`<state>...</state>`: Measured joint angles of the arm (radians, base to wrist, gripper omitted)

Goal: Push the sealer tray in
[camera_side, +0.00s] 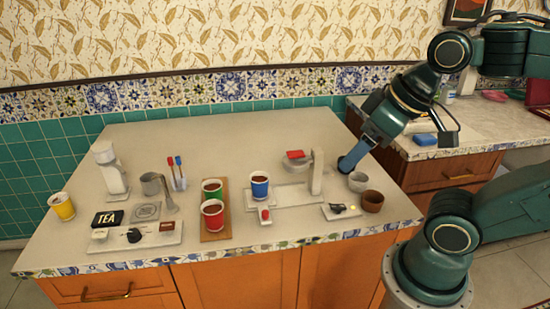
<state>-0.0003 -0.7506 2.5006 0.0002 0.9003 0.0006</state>
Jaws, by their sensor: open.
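The sealer (316,172) stands right of the counter's middle, a pale upright post with a round head and a red piece (295,154) on top. Its pale flat tray (285,200) lies at the base and extends left of the post. A blue cup (259,186) with brown contents stands upright at the tray's left end; I cannot tell how it is seated. My gripper (350,164) points down to the left, right of the sealer post and just above a small grey cup. It is open, with nothing seen between its fingers; it is apart from the tray.
A grey cup (357,182) and a brown bowl (372,201) stand below my gripper. Green and red cups (212,217) stand on a wooden board left of the tray. A red-topped item (265,217) sits in front.

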